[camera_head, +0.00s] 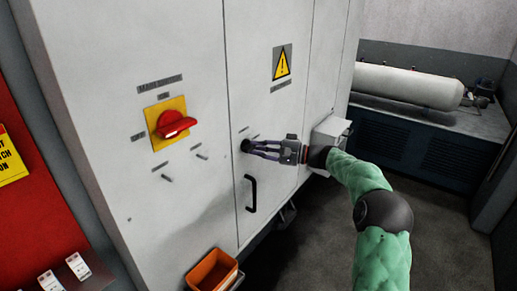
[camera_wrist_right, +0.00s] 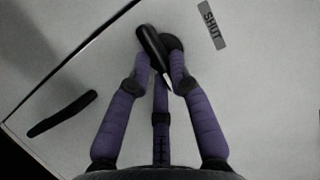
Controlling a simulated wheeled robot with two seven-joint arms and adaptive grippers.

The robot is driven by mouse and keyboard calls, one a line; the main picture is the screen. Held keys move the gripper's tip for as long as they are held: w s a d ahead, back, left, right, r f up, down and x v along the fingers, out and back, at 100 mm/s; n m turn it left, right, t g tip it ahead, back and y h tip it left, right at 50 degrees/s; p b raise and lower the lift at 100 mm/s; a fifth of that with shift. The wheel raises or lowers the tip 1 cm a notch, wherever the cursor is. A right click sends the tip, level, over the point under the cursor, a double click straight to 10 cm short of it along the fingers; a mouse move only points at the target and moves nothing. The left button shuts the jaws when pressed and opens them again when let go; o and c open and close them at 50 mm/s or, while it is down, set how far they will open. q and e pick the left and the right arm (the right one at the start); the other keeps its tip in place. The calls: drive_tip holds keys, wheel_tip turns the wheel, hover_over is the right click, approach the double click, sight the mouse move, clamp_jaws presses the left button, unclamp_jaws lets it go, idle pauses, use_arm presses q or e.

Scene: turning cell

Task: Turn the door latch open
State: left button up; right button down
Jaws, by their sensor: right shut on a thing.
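The door latch (camera_head: 245,146) is a small black knob on the narrow cabinet door, above the black door handle (camera_head: 251,193). In the right wrist view the latch (camera_wrist_right: 153,46) shows as a black lever, lying aslant between the fingertips. My right gripper (camera_head: 252,149) reaches in from the right with its purple fingers shut on the latch. In the right wrist view its fingers (camera_wrist_right: 161,75) close around the lever from both sides. A "SHUT" label (camera_wrist_right: 212,24) is on the door right of the latch. My left gripper does not show.
A red rotary switch on a yellow plate (camera_head: 157,137) is left of the door. A warning sign (camera_head: 282,63) is above the latch. A grey box (camera_head: 328,132) juts out behind my right wrist. An orange bin (camera_head: 212,270) hangs low. Open floor lies to the right.

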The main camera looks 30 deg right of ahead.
drive_tip(key=c, duration=1.1)
unclamp_jaws()
drive_tip(key=v, duration=1.2)
